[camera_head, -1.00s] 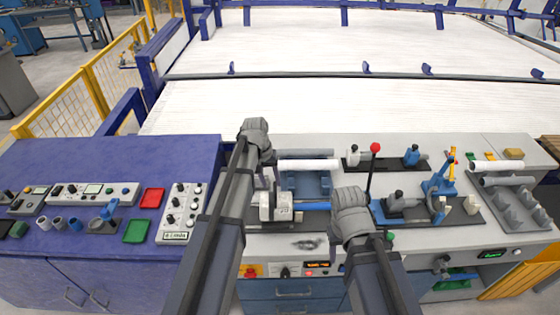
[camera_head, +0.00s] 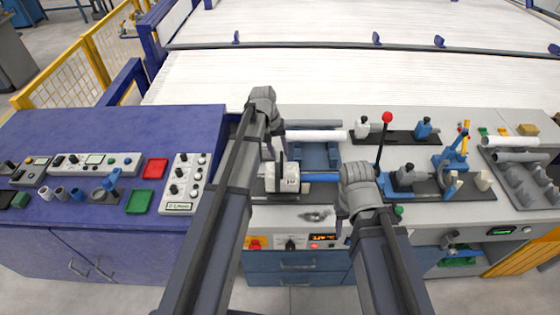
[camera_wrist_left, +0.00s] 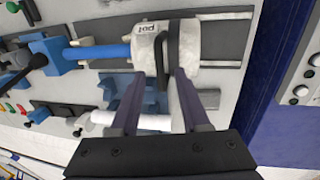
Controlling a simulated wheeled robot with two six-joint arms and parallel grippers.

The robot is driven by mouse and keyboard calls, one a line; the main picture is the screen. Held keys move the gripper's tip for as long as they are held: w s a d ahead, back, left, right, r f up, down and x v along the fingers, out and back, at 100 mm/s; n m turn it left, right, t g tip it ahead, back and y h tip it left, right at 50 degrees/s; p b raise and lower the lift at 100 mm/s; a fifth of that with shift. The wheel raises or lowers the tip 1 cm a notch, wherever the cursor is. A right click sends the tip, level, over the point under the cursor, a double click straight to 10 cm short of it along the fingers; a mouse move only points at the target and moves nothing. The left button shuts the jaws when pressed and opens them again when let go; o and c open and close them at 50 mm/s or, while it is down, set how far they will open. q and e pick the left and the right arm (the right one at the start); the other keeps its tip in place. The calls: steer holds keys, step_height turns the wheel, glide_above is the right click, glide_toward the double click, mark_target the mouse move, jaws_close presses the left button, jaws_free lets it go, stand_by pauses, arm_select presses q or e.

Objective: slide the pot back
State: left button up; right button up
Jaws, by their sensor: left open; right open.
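The pot (camera_head: 282,179) is a white block with a dark band, on a dark rail (camera_wrist_left: 220,17) on the bench. In the left wrist view the pot (camera_wrist_left: 190,42) shows its "pot" label, and a blue rod (camera_wrist_left: 105,51) runs from its side. My left gripper (camera_head: 270,153) is open just behind the pot in the head view. In the left wrist view its fingers (camera_wrist_left: 160,78) reach to the pot's edge, one overlapping it; I cannot tell whether they touch. My right gripper (camera_head: 341,206) is open to the right of the pot, its fingers partly hidden by its wrist.
A white pipe (camera_head: 314,136) and a grey pipe (camera_head: 312,124) lie behind the pot. A red-knobbed lever (camera_head: 386,118) and a blue clamp (camera_head: 450,158) stand to the right. A control box (camera_head: 185,182) sits on the blue table at the left.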

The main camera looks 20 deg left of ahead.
mark_target(282, 173)
arm_select(q)
steer(key=shift+w+d+f+b, duration=0.15)
steer(key=shift+f+b, duration=0.25)
steer(key=shift+f, duration=0.25)
steer(key=shift+s+d+f+b, duration=0.1)
steer(key=shift+f+b, duration=0.25)
steer(key=shift+f, duration=0.25)
arm_select(e)
step_height(282, 173, down, 3)
steer(key=shift+r, duration=0.2)
arm_select(q)
jaws_close()
